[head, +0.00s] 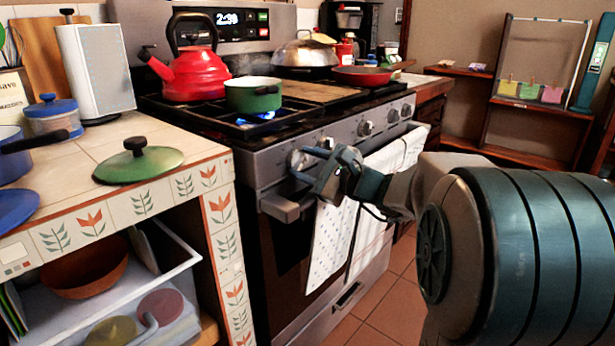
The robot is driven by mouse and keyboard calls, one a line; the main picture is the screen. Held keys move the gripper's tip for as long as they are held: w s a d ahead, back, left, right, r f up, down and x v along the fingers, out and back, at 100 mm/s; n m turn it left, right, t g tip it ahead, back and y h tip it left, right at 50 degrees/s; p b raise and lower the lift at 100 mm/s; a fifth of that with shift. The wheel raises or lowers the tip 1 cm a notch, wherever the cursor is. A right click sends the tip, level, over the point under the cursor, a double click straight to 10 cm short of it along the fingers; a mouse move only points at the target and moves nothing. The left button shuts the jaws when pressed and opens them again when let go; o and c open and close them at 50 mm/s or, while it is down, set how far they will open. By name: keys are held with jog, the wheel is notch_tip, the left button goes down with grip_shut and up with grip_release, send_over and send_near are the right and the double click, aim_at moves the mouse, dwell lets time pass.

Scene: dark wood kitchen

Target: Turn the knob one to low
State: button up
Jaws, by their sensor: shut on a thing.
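The stove front carries a row of silver knobs. The leftmost knob (297,160) is at the front left corner of the panel, and its marking cannot be read. My gripper (306,165) reaches in from the right and its fingers are closed at this knob, partly hiding it. A blue flame (262,116) burns on the front left burner under a green pot (253,94). Another knob (327,143) is just right of the gripper, with more knobs (366,128) further right along the panel.
A red kettle (192,75), a domed pan (305,54) and a red pan (362,76) stand on the stove. The oven handle (287,206) and hanging towels (333,235) are below my gripper. A tiled counter with a green lid (138,163) is at left.

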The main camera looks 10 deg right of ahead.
jog(key=shift+n+b, duration=0.3)
jog(key=shift+n, duration=0.1)
jog(key=o, duration=0.9)
jog(key=shift+o, duration=0.2)
jog(key=shift+s+d, duration=0.1)
jog(key=p+v, duration=0.3)
jog(key=v, duration=1)
jog(key=shift+s+d+p, duration=0.2)
jog(key=shift+s+p, duration=0.1)
